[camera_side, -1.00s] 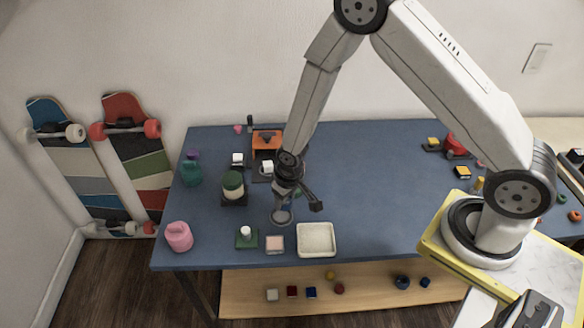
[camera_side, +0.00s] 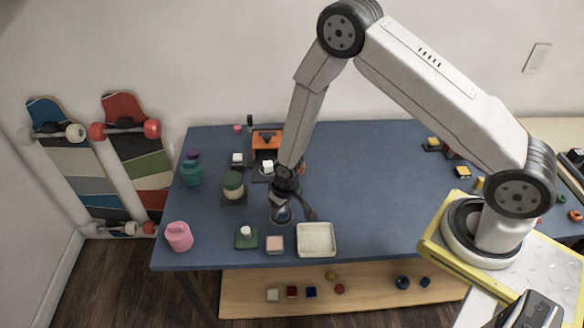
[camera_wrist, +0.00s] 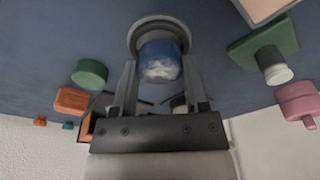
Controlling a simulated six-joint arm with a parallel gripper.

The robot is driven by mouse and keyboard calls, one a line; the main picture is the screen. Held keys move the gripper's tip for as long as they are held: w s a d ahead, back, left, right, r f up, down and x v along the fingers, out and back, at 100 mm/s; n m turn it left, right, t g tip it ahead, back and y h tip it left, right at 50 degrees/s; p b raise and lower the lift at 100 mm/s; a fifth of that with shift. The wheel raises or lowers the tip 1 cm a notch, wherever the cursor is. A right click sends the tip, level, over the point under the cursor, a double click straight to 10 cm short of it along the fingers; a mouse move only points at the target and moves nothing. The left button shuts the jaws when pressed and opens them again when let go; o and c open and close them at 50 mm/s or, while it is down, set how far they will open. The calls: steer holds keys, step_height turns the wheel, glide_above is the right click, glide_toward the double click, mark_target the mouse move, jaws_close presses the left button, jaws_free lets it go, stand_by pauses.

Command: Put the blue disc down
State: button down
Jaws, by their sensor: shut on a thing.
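The blue disc (camera_wrist: 160,61) is between the fingertips of my gripper (camera_wrist: 159,72) in the wrist view, with a whitish patch on its near face. My gripper (camera_side: 283,203) is shut on it. A round grey holder (camera_wrist: 134,33) with a raised rim lies right beyond the disc in the wrist view. In the side view the gripper is low over this grey holder (camera_side: 272,219), and the disc is mostly hidden by the fingers. I cannot tell whether the disc touches the holder.
A white tray (camera_side: 316,239) stands close to the right of the gripper. A pale pink block (camera_side: 275,244) and a green base with white knob (camera_side: 246,238) are in front.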

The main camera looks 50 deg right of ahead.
mark_target(286, 213)
steer(key=shift+f, duration=0.6)
steer(key=shift+c, duration=0.5)
jaws_free()
steer(key=shift+r, duration=1)
step_height(286, 213, up, 11)
steer(key=s, duration=0.1)
steer(key=shift+s, duration=0.4)
steer(key=shift+r, duration=0.1)
